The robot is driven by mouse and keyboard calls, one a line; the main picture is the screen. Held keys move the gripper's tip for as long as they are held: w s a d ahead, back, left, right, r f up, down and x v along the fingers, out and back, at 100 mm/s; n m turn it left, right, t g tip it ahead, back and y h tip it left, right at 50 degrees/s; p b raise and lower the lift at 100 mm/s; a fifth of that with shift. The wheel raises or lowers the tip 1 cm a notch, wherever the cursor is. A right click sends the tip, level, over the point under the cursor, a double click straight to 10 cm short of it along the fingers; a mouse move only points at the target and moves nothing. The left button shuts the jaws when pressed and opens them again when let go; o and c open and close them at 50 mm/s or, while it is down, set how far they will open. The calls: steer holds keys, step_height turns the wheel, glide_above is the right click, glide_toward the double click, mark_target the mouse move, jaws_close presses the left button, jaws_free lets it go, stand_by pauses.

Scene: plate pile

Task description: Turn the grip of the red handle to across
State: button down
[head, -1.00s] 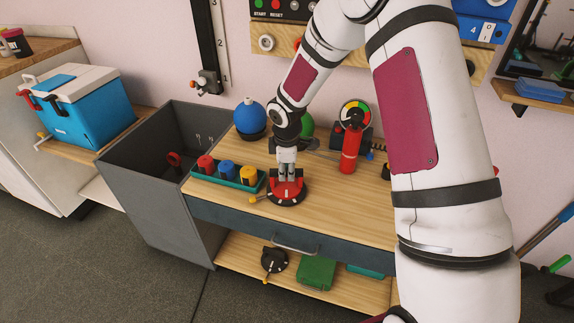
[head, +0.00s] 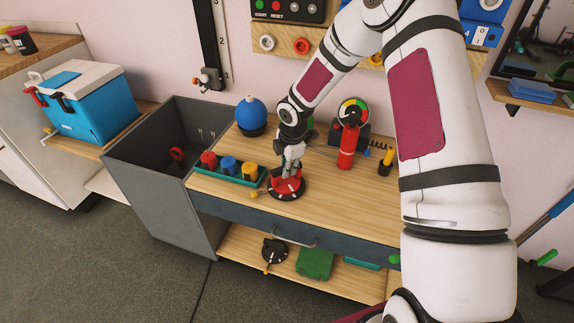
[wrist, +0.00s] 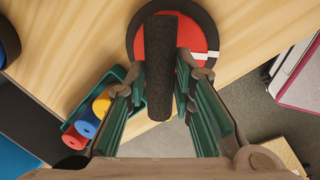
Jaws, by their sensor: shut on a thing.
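The red handle (head: 283,187) is a red disc on a black round base on the workbench top. In the wrist view its red face (wrist: 187,42) carries a thick dark grip bar (wrist: 161,50) and a white mark on the right. The bar runs nearly up and down in that picture, between my fingers. My gripper (head: 287,176) points down over the handle and is shut on the grip; its green-padded fingers (wrist: 161,68) stand on either side of the bar. In the head view my fingers hide most of the bar.
A green tray (head: 211,174) with red, blue and yellow pieces stands left of the handle. A blue ball (head: 250,113), a red cylinder (head: 347,147) and a gauge (head: 353,111) stand behind. A grey bin (head: 150,190) adjoins the bench. The front right bench top is clear.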

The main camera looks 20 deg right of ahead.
steer(key=c, duration=1.4)
jaws_free()
steer(key=shift+o, duration=0.2)
step_height(320, 180, up, 12)
steer(key=s, duration=0.2)
steer(key=shift+s+d+f, duration=0.15)
